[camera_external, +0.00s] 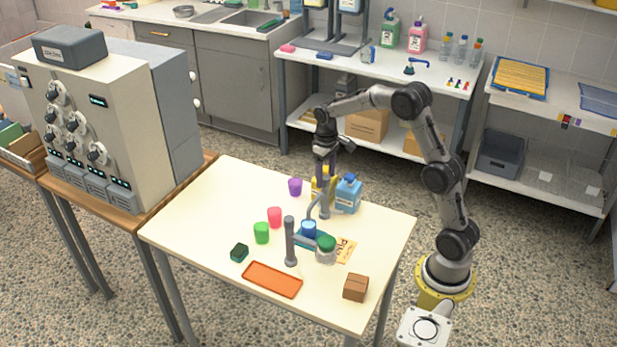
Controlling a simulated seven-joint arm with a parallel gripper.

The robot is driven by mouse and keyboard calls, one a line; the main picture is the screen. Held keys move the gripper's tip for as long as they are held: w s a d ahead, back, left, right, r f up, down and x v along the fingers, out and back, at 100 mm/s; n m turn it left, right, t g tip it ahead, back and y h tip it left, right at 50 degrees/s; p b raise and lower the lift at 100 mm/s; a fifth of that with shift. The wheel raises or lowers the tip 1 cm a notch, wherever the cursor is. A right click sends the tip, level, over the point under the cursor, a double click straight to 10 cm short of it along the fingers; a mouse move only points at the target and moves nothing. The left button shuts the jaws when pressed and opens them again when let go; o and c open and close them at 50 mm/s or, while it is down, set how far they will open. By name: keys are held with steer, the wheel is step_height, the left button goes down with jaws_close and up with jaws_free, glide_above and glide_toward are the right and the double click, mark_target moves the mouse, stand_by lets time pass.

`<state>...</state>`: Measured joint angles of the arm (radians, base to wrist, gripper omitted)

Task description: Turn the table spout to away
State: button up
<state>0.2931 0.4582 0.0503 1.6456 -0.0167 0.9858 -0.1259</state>
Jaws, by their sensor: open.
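The table spout (313,198) looks like a thin grey-blue curved pipe rising from a stand on the cream table (190,215). Its outlet end appears to hang over a blue cup (308,228) on a teal tray (300,239). My gripper (326,172) points down just above and behind the spout, close to a yellow bottle (318,187) and a blue bottle (348,194). It is open and seems to hold nothing. Its fingertips are small here, and I cannot tell whether they touch the spout or the yellow bottle.
A grey post (290,243) stands in front of the tray, with a green-lidded jar (326,249) beside it. An orange tray (272,280) and brown box (355,288) lie in front. The table's left side is clear.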

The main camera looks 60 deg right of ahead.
jaws_close()
steer(key=shift+r, duration=0.1)
stand_by(1.2)
